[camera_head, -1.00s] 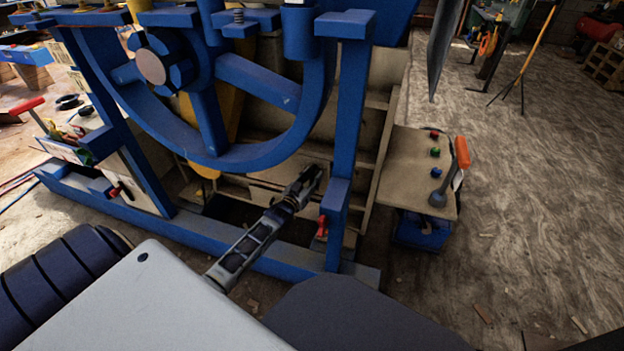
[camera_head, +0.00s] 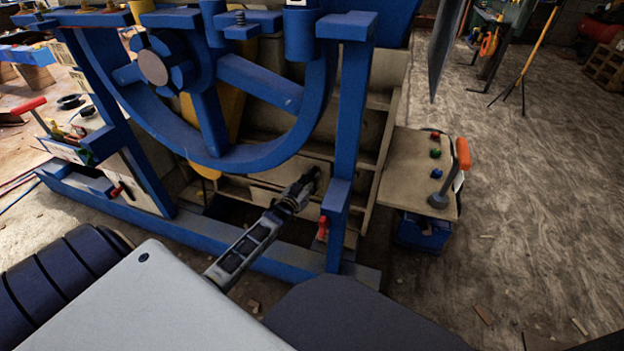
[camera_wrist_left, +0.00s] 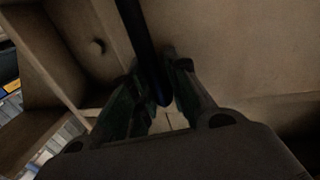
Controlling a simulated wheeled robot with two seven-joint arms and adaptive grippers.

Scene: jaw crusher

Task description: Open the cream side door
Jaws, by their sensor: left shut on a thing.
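The cream side door (camera_head: 296,172) appears as a cream panel low inside the blue machine frame, behind the large blue wheel. It fills much of the right of the left wrist view (camera_wrist_left: 240,55). My left gripper (camera_head: 312,178) reaches it from below. In the left wrist view, my left fingers (camera_wrist_left: 158,100) are closed around a dark bar-like handle (camera_wrist_left: 143,40) that runs in front of the cream surface. The gripper partly hides the handle in the head view. I cannot tell how far the door stands open. My right gripper is not in view.
The blue wheel (camera_head: 222,158) hangs above my arm. A control box (camera_head: 415,170) with coloured buttons and an orange-handled lever is farther right. Open floor (camera_head: 530,220) lies at the right.

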